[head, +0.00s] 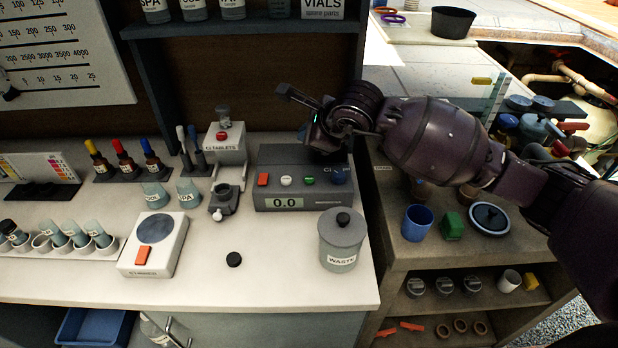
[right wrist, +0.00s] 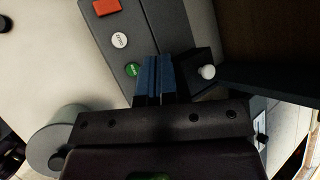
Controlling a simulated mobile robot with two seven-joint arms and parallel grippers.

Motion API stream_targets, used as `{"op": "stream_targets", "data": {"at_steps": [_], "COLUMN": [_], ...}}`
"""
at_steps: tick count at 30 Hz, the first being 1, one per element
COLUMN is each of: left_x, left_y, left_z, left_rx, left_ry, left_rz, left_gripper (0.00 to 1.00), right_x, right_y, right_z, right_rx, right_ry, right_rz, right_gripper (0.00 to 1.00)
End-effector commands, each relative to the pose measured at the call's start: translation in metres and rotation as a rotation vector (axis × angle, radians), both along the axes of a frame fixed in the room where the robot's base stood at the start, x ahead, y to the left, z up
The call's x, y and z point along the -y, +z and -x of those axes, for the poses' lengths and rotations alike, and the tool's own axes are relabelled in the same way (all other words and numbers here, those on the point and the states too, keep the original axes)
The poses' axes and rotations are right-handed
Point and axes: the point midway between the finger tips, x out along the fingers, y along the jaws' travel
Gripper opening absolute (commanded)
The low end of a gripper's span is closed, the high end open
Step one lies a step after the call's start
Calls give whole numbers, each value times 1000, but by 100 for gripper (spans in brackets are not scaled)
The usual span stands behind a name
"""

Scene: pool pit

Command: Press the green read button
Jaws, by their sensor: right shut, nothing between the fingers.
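The green read button (head: 309,181) is on the front panel of the dark grey meter (head: 290,157), which has a display (head: 285,203) reading 0.0. A white button (head: 286,181) and a red one (head: 263,180) sit left of it. My right gripper (head: 339,175) is over the right end of the meter, pointing down, right of the green button. My left gripper is not in view.
A lidded waste pot (head: 342,241) stands in front of the meter. A tablet dispenser (head: 226,150) is at its left. A black cap (head: 234,259) and a white device with a round plate (head: 154,243) lie nearer. The shelf upright (head: 361,40) rises behind the gripper.

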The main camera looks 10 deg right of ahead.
Motion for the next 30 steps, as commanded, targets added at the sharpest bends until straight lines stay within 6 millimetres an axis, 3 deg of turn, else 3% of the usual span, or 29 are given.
{"op": "stream_targets", "data": {"at_steps": [11, 25, 30], "left_x": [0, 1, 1], "left_y": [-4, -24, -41], "left_z": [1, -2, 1], "left_rx": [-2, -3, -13], "left_ry": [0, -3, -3], "left_rz": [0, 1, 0], "left_gripper": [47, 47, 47], "right_x": [0, 0, -1], "right_y": [-10, -63, -83], "right_z": [0, 0, 0], "right_rx": [-2, -4, -4], "right_ry": [0, 0, 0], "right_rz": [-2, -3, -3], "right_gripper": [0, 0, 0]}}
